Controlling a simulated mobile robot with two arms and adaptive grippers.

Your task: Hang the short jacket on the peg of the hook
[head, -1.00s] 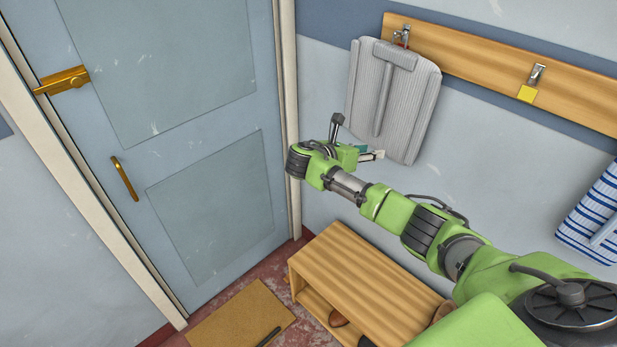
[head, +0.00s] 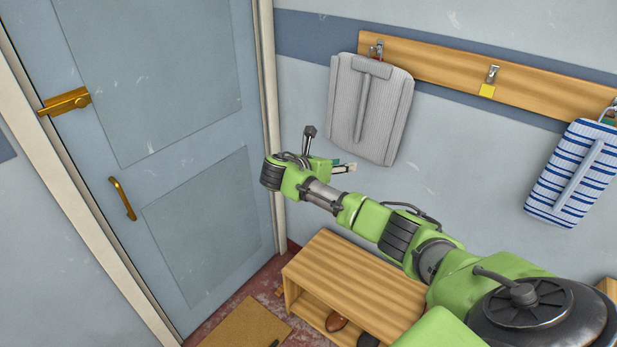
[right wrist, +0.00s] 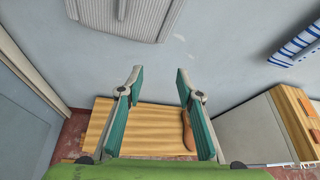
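A grey ribbed garment (head: 385,115), which looks like a jacket, hangs at the left hook (head: 376,49) on the wooden wall rail. Its lower part also shows at the top of the right wrist view (right wrist: 150,15). I cannot tell for sure which garment is the short jacket. My right gripper (head: 330,149) is open and empty, just below and left of the grey garment. Its spread fingers show in the right wrist view (right wrist: 159,72). My left gripper is not in view.
A blue-and-white striped garment (head: 575,175) hangs at the rail's (head: 440,67) right end. A wooden bench (head: 355,275) with shoes (head: 337,321) inside stands under my right arm. A blue door (head: 120,150) with brass handles is at left. The wall between the garments is clear.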

